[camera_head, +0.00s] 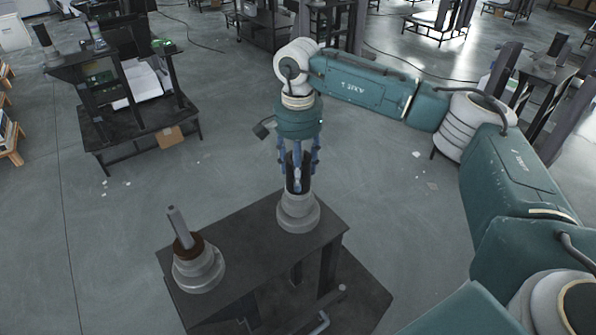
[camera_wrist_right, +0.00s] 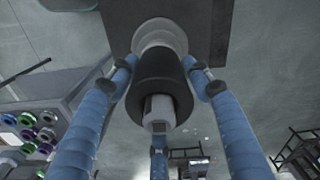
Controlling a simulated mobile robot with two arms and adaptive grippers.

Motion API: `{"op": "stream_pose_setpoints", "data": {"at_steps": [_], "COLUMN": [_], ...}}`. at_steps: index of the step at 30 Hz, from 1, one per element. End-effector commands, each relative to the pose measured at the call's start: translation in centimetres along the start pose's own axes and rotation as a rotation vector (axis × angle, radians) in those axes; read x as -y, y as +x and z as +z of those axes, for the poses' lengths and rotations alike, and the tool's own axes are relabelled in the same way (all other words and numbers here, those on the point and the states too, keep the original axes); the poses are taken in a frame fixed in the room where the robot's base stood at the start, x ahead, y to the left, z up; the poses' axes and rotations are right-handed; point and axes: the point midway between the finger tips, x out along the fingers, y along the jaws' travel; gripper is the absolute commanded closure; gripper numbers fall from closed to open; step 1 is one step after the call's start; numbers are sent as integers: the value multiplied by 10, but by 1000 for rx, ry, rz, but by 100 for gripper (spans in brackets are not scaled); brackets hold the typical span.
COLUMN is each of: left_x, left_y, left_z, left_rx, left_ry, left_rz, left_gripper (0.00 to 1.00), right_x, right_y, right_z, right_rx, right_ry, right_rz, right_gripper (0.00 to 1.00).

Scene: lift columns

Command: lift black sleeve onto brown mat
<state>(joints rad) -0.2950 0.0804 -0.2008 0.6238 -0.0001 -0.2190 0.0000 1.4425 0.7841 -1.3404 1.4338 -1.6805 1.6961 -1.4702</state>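The black sleeve (camera_head: 291,180) stands upright around a post on the right-hand grey stepped base (camera_head: 298,215). In the right wrist view the sleeve (camera_wrist_right: 158,75) surrounds the post, whose pale tip sticks out. My right gripper (camera_head: 299,168) points down from above, its blue fingers around the sleeve. In the wrist view the fingertips (camera_wrist_right: 160,72) lie close along the sleeve's sides; I cannot tell whether they press on it. The brown mat (camera_head: 188,246) is a ring on top of the left-hand grey base (camera_head: 198,270), with a bare grey post rising through it. My left gripper is out of view.
Both bases stand on a dark table (camera_head: 250,245), with bare tabletop between them. My right arm reaches in from the right. Another dark table (camera_head: 140,120) with a cardboard box (camera_head: 170,137) by it stands back left. Open floor surrounds the near table.

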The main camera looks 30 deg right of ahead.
Motion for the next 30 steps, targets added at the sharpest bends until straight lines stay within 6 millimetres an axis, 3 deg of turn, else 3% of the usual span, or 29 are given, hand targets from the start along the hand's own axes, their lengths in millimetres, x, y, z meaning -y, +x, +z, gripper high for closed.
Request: {"op": "stream_pose_setpoints", "data": {"at_steps": [1,4,5,17,23,30], "left_x": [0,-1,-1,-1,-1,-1], "left_y": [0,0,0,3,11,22], "left_z": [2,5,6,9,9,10], "left_rx": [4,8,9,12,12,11], "left_ry": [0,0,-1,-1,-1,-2], "left_rz": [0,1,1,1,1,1], "left_gripper": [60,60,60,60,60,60], "right_x": [0,0,1,2,2,2], "right_y": [0,0,-2,-10,-33,-78], "right_z": [0,0,0,0,0,0], "right_rx": [0,0,-1,-1,-1,-1], "right_ry": [0,0,0,0,0,0], "right_rz": [0,0,-3,-5,-6,-7], "right_gripper": [65,85,86,86,86,86]}}
